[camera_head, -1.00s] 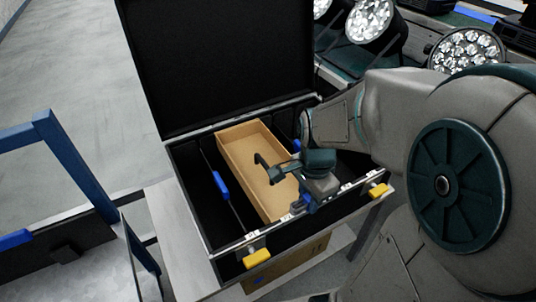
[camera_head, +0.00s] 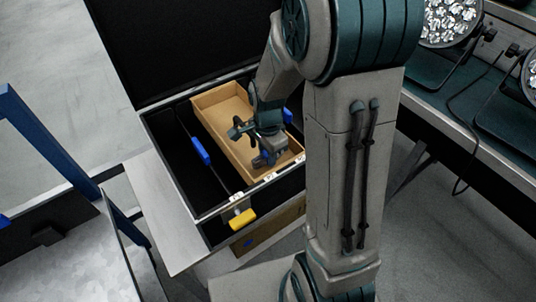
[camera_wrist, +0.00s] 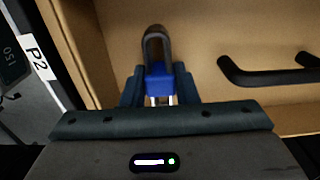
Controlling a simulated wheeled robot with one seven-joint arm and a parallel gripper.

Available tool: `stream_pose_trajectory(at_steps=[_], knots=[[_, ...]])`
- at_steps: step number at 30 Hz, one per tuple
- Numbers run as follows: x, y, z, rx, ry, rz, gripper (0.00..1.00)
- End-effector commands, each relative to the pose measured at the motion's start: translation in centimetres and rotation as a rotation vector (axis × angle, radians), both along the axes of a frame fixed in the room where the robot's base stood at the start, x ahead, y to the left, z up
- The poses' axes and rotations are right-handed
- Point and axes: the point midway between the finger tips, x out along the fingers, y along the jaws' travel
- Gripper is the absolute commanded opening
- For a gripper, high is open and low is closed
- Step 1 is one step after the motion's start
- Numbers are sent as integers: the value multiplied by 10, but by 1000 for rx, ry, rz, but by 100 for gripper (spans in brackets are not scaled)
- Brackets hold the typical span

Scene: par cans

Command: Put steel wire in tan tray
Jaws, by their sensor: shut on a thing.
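The tan tray (camera_head: 212,98) lies inside an open black case. My gripper (camera_head: 264,150) is over the front part of the tray. In the wrist view my gripper (camera_wrist: 159,82) is shut on a blue piece with a dark grey loop, which I take for the steel wire (camera_wrist: 155,42). The loop points away from the fingers, over the tray floor. In the wrist view the tray (camera_wrist: 78,45) has a wall left of the fingers. I cannot tell whether the held piece touches the tray floor.
A black hooked piece (camera_wrist: 262,75) shows over the tray floor to the right; it also shows in the head view (camera_head: 238,128). The case has a blue-marked divider (camera_head: 201,150) and a yellow latch (camera_head: 242,218). Lamps (camera_head: 450,20) stand at the upper right.

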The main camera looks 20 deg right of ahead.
Motion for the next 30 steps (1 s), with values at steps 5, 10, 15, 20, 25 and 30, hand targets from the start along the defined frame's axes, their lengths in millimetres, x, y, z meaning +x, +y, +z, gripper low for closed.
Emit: stream_pose_trajectory(at_steps=[5,10,15,20,25,30], knots=[[0,0,-3,0,-1,0,4],[0,0,-5,0,-1,1,4],[0,0,-6,0,0,1,49],[0,0,-6,0,0,1,49],[0,0,-4,0,-1,1,49],[1,0,17,0,-6,1,49]])
